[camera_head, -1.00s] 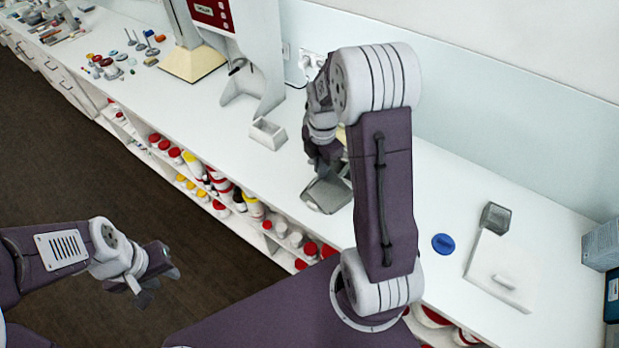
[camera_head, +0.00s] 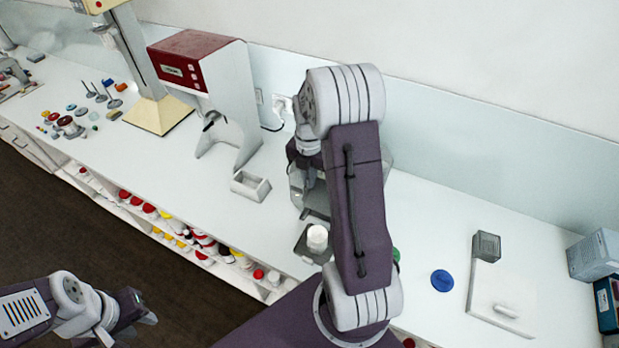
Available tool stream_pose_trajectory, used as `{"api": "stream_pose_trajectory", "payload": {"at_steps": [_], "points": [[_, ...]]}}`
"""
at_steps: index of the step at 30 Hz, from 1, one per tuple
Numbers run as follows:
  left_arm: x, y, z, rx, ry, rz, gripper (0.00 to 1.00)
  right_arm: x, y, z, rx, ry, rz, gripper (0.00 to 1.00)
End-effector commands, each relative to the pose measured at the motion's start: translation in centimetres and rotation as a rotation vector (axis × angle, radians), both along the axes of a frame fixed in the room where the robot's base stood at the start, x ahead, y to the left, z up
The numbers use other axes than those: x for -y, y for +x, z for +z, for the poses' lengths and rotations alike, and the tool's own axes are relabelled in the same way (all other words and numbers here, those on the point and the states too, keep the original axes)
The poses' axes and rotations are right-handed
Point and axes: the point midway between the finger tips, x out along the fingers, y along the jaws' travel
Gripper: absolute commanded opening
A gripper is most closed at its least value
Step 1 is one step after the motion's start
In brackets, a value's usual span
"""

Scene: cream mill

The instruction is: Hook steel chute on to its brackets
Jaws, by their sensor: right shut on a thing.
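My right gripper (camera_head: 306,165) is in the middle of the head view, mostly hidden behind my own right arm. It is shut on a grey sheet-like piece, which seems to be the steel chute (camera_head: 297,192); its edges show on both sides of the arm, above the counter. I cannot make out the brackets. The white mill (camera_head: 228,85) with a red front panel stands to the left of this gripper, clear of the grey piece. My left gripper (camera_head: 138,316) is at the lower left, over the floor, away from the counter; its fingers look spread and empty.
A grey plate bearing a white jar (camera_head: 317,237) lies near the counter's front edge. A blue lid (camera_head: 442,280), a grey cube (camera_head: 486,246) and a white board (camera_head: 500,305) lie at right. A stand with a cream base (camera_head: 158,115) is at left.

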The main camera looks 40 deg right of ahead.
Motion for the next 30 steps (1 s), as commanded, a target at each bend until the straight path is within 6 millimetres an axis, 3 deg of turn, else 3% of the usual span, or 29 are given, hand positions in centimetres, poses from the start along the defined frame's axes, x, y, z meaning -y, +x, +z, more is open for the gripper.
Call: {"api": "stream_pose_trajectory", "payload": {"at_steps": [6, 13, 30], "points": [[0.0, 0.0, -3.0, 0.0, 0.0, 0.0, 0.32, 0.0, 0.0, -3.2, 0.0, 0.0, 0.0, 0.0], [0.0, 0.0, -4.7, 0.0, 0.0, 0.0, 0.32, 0.0, 0.0, -5.5, -0.001, 0.0, -0.001, 0.0], [0.0, 0.0, -4.7, 0.0, 0.0, 0.0, 0.32, 0.0, 0.0, -5.8, 0.0, 0.001, -0.001, 0.0]]}}
